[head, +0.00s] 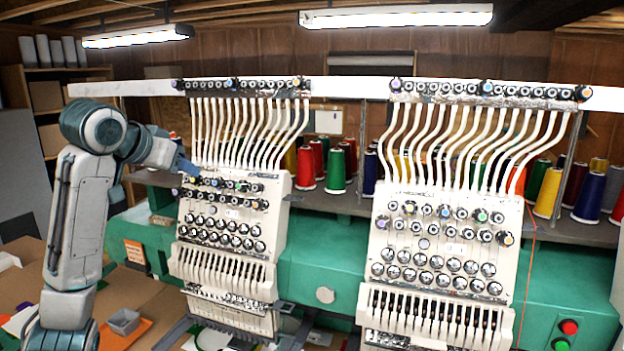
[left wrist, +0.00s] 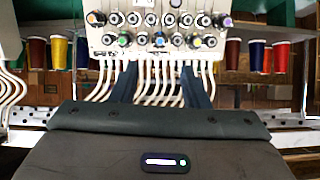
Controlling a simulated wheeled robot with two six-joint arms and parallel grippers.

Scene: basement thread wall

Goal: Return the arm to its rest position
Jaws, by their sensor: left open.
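My left arm comes in from the left in the head view and reaches over to the left embroidery head. My left gripper (head: 186,168) is at the upper left side of that head's cream panel (head: 232,214), close to the white thread tubes. Whether it touches the panel cannot be told. In the left wrist view the two dark fingers of my left gripper (left wrist: 164,85) stand well apart, with white tubes (left wrist: 150,88) showing between them and nothing held. The wrist picture shows the machine upside down. My right gripper is not in view.
A second embroidery head (head: 440,240) stands to the right on the green machine body (head: 325,262). Several coloured thread cones (head: 335,172) stand on the shelf behind. An orange tray (head: 122,335) with a grey box (head: 123,320) lies at the lower left. Open space shows above the tabletop there.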

